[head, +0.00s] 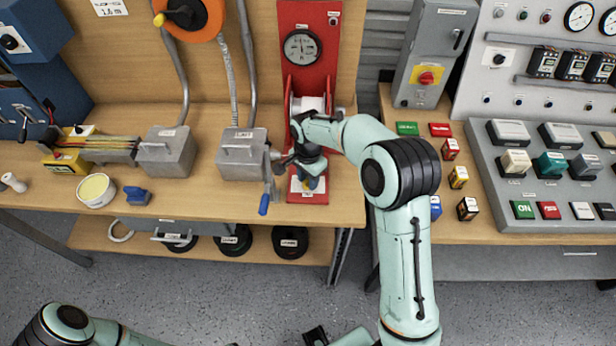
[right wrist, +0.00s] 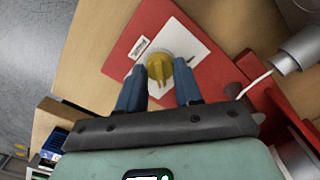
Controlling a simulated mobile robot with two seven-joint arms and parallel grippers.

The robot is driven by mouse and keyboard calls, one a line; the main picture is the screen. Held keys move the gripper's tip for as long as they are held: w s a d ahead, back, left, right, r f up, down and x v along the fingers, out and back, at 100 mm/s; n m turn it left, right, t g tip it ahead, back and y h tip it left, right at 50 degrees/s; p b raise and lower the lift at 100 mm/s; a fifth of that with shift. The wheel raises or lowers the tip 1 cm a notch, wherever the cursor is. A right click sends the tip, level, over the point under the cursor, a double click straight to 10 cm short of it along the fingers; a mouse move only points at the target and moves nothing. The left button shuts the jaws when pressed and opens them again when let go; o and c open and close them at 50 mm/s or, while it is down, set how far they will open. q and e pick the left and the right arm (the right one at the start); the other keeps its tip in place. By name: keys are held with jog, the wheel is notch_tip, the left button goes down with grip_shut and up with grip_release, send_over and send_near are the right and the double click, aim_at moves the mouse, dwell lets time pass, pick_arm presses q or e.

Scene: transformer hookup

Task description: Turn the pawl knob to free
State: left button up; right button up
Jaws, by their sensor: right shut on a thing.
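The pawl knob (right wrist: 159,68) is yellow, with a raised ridge across it. It sits on a white plate (right wrist: 185,45) on the red base (right wrist: 135,42) of the red winch stand. My right gripper (right wrist: 158,82) is shut on the knob, with one blue finger on each side of it. In the head view my right gripper (head: 311,176) is over the foot of the red stand (head: 311,75) and mostly hides the knob.
A gauge (head: 301,47) is on the stand. Left of my right gripper are a grey box (head: 243,152) and a blue-handled crank (head: 264,203). A white cylinder (right wrist: 298,52) with a pale line stands close by in the wrist view. Small coloured blocks (head: 458,177) lie to the right.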

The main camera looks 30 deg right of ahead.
jog(key=n, duration=0.8)
jog(key=shift+n+p, duration=0.3)
jog(key=shift+p, duration=0.1)
jog(key=n, duration=0.4)
pick_arm(q)
jog(key=shift+w+r+p, duration=0.45)
jog(key=shift+w+r, duration=0.3)
jog(key=shift+r, duration=0.35)
pick_arm(e)
jog(key=shift+n, duration=2.2)
jog(key=o, duration=1)
jog(key=shift+o, duration=0.2)
